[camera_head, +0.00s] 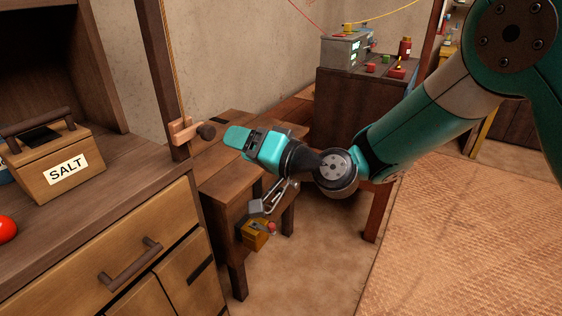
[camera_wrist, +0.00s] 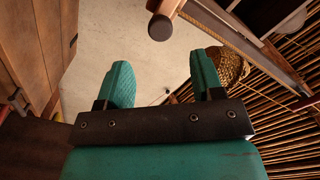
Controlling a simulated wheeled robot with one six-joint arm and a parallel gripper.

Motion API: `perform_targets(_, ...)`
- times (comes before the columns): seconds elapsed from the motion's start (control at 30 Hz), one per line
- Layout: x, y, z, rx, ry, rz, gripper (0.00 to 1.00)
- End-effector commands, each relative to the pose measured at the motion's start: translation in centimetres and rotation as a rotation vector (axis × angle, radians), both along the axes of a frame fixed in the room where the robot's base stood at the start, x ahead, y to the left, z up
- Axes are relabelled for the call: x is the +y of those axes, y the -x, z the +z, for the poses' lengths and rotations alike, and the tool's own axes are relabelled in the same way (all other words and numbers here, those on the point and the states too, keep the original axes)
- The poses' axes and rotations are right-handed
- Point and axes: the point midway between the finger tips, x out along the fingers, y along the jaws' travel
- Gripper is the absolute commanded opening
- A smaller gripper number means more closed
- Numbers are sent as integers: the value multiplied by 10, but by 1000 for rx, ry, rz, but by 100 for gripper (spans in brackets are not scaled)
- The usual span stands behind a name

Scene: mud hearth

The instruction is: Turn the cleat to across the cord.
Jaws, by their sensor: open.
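The cleat (camera_head: 183,131) is a light wooden piece on the dark post, with a dark round-ended knob (camera_head: 206,131) sticking out to the right. The tan cord (camera_head: 173,62) runs down the post to the cleat. My gripper (camera_head: 236,137) is open and empty, a short way right of the knob and apart from it. In the wrist view my two teal fingers (camera_wrist: 163,78) are spread, and the dark round end of the knob (camera_wrist: 160,28) shows beyond them near the top. The cord's lower end is too small to make out.
A counter with a salt box (camera_head: 55,163) and a red ball (camera_head: 7,229) stands at left. A wooden table (camera_head: 228,168) lies below my gripper. A dark cabinet (camera_head: 355,98) with small items stands behind. Floor is open at right, by the woven mat (camera_head: 460,240).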

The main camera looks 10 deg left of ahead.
Motion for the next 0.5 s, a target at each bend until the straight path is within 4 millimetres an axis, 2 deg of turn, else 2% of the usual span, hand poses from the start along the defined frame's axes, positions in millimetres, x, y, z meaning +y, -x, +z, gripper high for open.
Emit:
perform_targets(0.03,-14,4,-4,4,1,-5,61)
perform_targets(0.2,-49,19,-4,2,1,-3,61)
perform_targets(0.33,-68,27,-2,2,1,-1,61)
perform_targets(0.5,-78,32,-1,0,1,-1,61)
